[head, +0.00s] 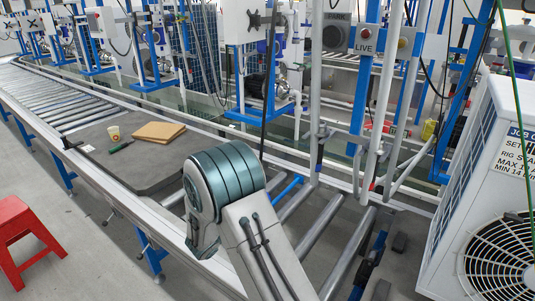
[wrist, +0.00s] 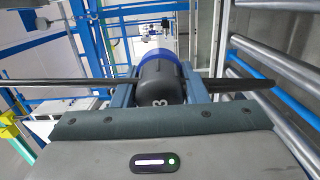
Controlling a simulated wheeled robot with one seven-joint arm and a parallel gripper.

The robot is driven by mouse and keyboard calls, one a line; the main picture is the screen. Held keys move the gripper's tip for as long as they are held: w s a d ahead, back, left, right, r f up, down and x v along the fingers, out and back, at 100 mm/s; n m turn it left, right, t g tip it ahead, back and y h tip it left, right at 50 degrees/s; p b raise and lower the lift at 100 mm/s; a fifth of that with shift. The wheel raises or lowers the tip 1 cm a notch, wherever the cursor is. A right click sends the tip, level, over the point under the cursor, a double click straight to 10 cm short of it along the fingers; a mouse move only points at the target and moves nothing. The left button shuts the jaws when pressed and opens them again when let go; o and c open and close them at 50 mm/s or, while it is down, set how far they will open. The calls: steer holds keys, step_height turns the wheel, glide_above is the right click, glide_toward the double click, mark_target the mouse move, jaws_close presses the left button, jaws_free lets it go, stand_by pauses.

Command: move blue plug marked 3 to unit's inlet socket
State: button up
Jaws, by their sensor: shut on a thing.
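In the wrist view my gripper (wrist: 160,72) is shut on a plug (wrist: 161,88) with a black body and a blue collar. A white 3 shows on the black body, turned sideways. The far end of the plug points away from the camera and is hidden. In the head view my arm covers the gripper and the plug. A white unit (head: 503,130) with a round fan grille and a printed label stands at the right. I cannot make out its inlet socket in either view.
A red stool (head: 22,232) is at left.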

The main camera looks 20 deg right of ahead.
steer(key=s+a+f+n+t+y, duration=0.1)
steer(key=s+f, duration=0.5)
steer(key=f, duration=0.6)
steer(key=shift+a, duration=0.5)
steer(key=shift+f, duration=0.1)
